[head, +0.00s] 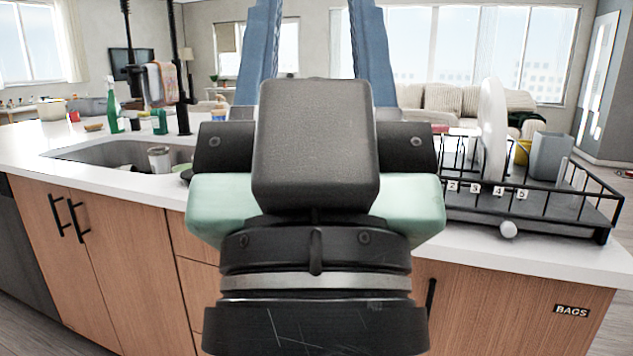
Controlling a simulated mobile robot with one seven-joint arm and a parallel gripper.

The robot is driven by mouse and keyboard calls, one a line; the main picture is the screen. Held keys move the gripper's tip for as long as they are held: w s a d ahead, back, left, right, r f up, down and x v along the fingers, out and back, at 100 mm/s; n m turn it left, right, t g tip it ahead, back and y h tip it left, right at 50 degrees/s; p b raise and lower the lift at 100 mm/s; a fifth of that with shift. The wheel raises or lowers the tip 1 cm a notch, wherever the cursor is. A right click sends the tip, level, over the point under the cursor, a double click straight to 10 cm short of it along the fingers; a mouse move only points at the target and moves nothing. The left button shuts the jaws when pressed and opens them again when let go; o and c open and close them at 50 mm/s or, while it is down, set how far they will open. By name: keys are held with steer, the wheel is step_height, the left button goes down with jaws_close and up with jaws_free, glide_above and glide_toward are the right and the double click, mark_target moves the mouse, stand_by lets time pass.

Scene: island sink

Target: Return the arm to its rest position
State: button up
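My gripper (316,140) is seen from behind in the middle of the head view. Its dark block and pale green part stand in front of the island. Two blue bars, which look like its fingers, rise apart from each other behind the block and run out at the top edge. Their tips are out of view, so whether they are open or shut on anything does not show. My arm's black wrist fills the lower middle and hides the central part of the counter.
The island's white counter (573,257) spans the view above wooden cabinets (110,270). A sink (90,150) with a cup (159,160) lies left. A black dish rack (570,226) with a white plate (492,135) and grey container (549,156) stands right. A green bottle (113,108) stands behind the sink.

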step_height(320, 180, up, 31)
steer(key=p, duration=2.8)
steer(key=shift+f, duration=0.15)
